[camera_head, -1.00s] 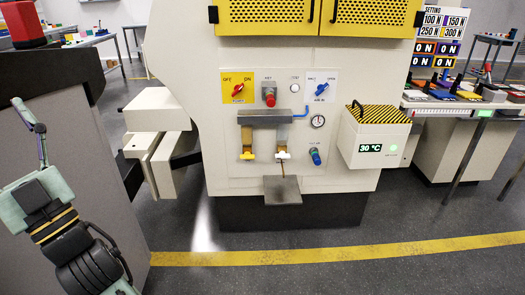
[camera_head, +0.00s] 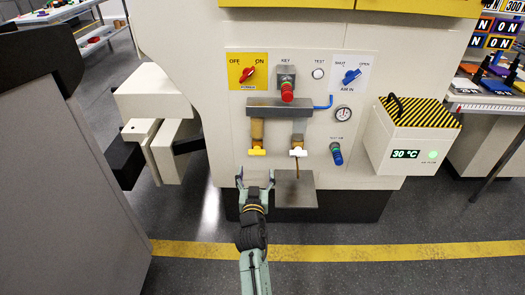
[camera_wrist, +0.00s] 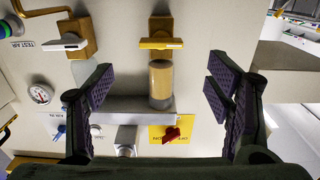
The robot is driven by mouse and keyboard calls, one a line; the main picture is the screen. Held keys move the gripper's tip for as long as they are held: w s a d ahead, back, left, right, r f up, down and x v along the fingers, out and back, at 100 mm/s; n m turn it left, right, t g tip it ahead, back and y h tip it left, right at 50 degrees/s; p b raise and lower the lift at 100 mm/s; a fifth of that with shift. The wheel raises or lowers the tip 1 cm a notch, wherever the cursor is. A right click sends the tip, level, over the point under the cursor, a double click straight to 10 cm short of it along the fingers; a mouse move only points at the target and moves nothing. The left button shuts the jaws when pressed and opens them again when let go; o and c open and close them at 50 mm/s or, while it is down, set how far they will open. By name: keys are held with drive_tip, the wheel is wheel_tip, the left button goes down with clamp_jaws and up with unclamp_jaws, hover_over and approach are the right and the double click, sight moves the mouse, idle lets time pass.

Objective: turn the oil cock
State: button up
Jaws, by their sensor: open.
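Two small cocks sit on the machine's front panel below a grey block. The left cock has a yellow handle (camera_head: 257,152) lying crosswise under an amber tube (camera_head: 257,130). The right cock has a white handle (camera_head: 298,152), also crosswise. No label tells me which is the oil cock. My gripper (camera_head: 255,180) is open and empty, just below the yellow handle in the head view. In the upside-down wrist view, the yellow handle (camera_wrist: 160,43) and its tube lie between my spread fingers (camera_wrist: 158,75). The white handle (camera_wrist: 65,44) lies outside, to the left. I see no contact.
A grey drip plate (camera_head: 296,190) juts out below the white cock. A striped box (camera_head: 410,136) reading 30 °C stands at right.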

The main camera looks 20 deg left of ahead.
sight(257, 154)
drive_tip(key=x, duration=0.9)
drive_tip(key=shift+w+a, duration=0.2)
drive_tip(key=shift+w, duration=0.2)
drive_tip(key=shift+c, duration=0.5)
drive_tip(key=c, duration=1.1)
